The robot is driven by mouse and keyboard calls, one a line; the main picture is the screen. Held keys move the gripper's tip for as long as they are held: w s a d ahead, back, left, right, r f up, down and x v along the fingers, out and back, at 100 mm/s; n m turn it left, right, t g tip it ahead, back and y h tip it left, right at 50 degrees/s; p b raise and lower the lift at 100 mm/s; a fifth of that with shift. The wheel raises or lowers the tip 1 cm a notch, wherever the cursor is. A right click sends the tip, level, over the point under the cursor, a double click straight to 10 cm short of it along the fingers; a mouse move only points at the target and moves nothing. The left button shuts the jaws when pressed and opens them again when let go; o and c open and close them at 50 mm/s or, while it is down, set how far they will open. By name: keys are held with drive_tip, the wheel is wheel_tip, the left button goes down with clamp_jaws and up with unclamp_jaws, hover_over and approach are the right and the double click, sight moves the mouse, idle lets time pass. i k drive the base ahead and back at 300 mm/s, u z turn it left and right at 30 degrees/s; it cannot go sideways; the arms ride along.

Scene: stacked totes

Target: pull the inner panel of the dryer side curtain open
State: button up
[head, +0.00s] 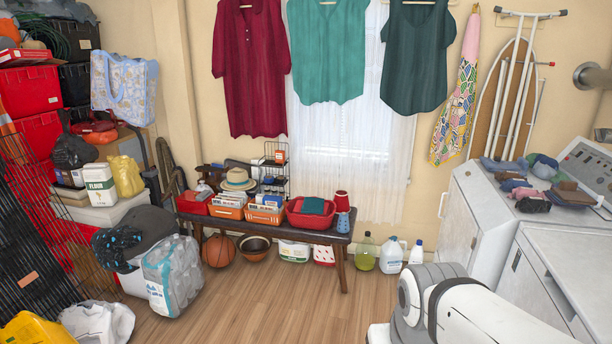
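A white sheer curtain (385,175) hangs over a bright window on the back wall. Its right part is on the side of the white machines, and its lower edge hangs behind the bench. The window shows through the cloth, and I cannot make out where one panel ends and another begins. The top of the curtain is hidden behind a teal shirt (327,50) and a dark green shirt (418,55). My gripper is not in view; only a white and grey part of my arm shows at the bottom right.
A wooden bench (345,262) with baskets and a red tub (311,219) stands below the curtain. Jugs (391,257) stand on the floor right of it. White machines (478,225) line the right side. Boxes and bags crowd the left. Wooden floor (250,305) is clear in the middle.

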sight(356, 109)
drive_tip(key=u, duration=0.05)
drive_tip(key=i, duration=4.05)
drive_tip(key=z, duration=0.2)
